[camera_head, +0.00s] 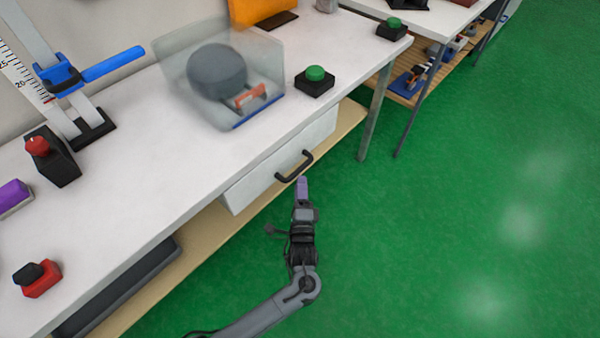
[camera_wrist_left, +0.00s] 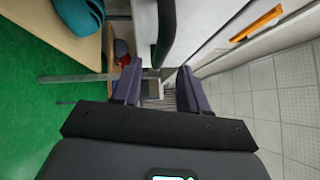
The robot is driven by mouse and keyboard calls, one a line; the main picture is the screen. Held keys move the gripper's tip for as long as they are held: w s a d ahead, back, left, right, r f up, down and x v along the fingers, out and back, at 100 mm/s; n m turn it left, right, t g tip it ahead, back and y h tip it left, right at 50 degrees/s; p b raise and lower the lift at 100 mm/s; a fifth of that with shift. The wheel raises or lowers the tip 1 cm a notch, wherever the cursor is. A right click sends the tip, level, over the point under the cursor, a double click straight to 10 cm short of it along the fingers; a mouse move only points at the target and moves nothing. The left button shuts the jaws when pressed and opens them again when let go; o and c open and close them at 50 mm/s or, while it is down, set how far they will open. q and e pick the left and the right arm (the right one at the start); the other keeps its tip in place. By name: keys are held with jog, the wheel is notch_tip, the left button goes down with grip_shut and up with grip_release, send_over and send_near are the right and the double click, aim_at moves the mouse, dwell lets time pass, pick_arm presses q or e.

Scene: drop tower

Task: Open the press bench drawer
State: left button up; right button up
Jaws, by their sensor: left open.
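The white press bench drawer (camera_head: 252,183) sits under the front edge of the bench top and looks shut. Its black bar handle (camera_head: 294,167) is on the drawer front. My left gripper (camera_head: 302,181) is open, with purple fingers, just below and in front of the handle. In the left wrist view the handle (camera_wrist_left: 165,30) is a dark bar ahead, in line with the gap between the spread fingers of my gripper (camera_wrist_left: 159,72). I cannot tell whether they touch it. My right gripper is in neither view.
On the white bench top (camera_head: 150,180) are a guarded press (camera_head: 217,75), a green button (camera_head: 315,74), a red button (camera_head: 38,147) and a blue-handled lever (camera_head: 110,66). A wooden lower shelf (camera_head: 240,222) runs below the drawer. Green floor (camera_head: 470,220) to the right is clear.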

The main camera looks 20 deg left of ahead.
aim_at(300, 168)
pick_arm(q)
jog(key=shift+b+x, duration=1.1)
jog(key=shift+x, duration=2.05)
grip_shut()
